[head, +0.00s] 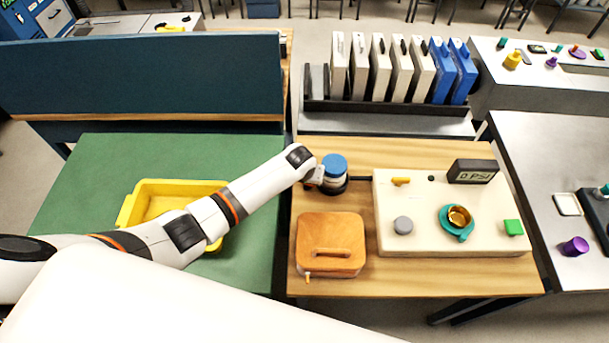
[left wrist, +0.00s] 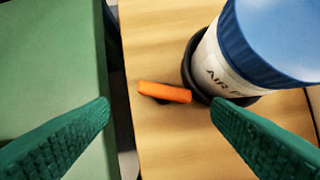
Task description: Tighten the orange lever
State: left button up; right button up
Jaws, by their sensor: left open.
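An orange lever (left wrist: 165,92) shows in the left wrist view, short and bar-shaped, lying nearly level just left of the black base of a white canister (left wrist: 228,65) with a blue cap (left wrist: 275,35). My left gripper (left wrist: 162,106) is open, its two green ridged fingers apart, with the lever seen between and just beyond the fingertips. I cannot tell whether a finger touches it. In the head view the left gripper (head: 317,176) is at the left side of the blue-capped canister (head: 334,172), and I cannot make out the lever there. My right gripper is not in view.
A pale panel (head: 385,240) with knobs, an orange-yellow handle (head: 401,181) and a gauge reading 0 PSI (head: 473,171) stands right of the canister. An orange lidded box (head: 330,235) is in front. A yellow bin (head: 128,212) lies on the green table, partly behind my arm.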

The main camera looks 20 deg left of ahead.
pick_arm(q)
jog(key=shift+s+a+r, duration=0.1)
jog(key=shift+s+r, duration=0.05)
jog(key=shift+r, duration=0.2)
jog(key=p+v, duration=0.4)
jog(key=v, duration=0.5)
jog(key=shift+s+a+p, duration=0.15)
jog(key=shift+a+p, duration=0.25)
jog(key=shift+a, duration=0.1)
dwell(0.4)
jog(key=b+v, duration=0.1)
jog(key=v, duration=1)
jog(key=shift+r+b, duration=0.4)
